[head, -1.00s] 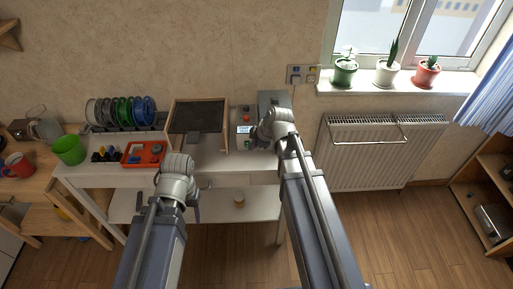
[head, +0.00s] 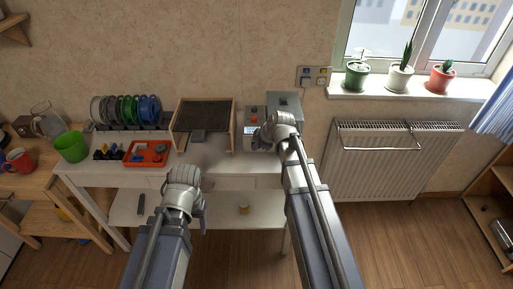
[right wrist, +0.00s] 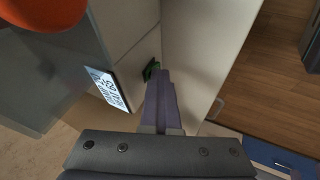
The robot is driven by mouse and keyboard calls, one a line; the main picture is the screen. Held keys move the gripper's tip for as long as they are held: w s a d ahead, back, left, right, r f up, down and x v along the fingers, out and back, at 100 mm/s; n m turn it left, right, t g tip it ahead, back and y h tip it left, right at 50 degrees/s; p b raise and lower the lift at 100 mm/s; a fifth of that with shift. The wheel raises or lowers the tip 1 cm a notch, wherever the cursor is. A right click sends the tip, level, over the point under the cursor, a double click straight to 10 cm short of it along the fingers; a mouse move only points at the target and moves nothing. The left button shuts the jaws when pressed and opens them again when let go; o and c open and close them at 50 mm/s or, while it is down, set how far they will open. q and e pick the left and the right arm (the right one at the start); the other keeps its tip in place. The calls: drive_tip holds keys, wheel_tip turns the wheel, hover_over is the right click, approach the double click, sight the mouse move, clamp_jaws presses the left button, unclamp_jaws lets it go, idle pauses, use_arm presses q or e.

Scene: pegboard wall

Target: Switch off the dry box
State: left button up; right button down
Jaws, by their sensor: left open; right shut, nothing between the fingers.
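In the head view, my right gripper (head: 267,135) hides part of the box front. My left gripper (head: 203,216) is open, in front of the bench, its fingers mostly hidden.
On the white bench (head: 222,158) stand a wooden-framed dark panel (head: 204,114), spools (head: 126,110), an orange tray (head: 147,153) and a green cup (head: 71,148). A wall socket (head: 314,76) is above right of the box. A radiator (head: 385,163) stands to the right.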

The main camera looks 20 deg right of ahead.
drive_tip(key=t+b, duration=0.1)
drive_tip(key=f+t+b, duration=0.1)
drive_tip(key=b, duration=0.1)
drive_tip(key=shift+s+f+t+h, duration=0.15)
drive_tip(key=shift+s+t+h, duration=0.05)
drive_tip(key=shift+t+h, duration=0.1)
drive_tip(key=shift+w, duration=0.1)
use_arm(q)
wheel_tip(320, 180, down, 4)
drive_tip(key=shift+s+f, duration=0.1)
drive_tip(key=shift+f, duration=0.1)
drive_tip(key=shift+r, duration=0.15)
use_arm(e)
drive_tip(key=shift+w+r, duration=0.1)
drive_tip(key=shift+r, duration=0.2)
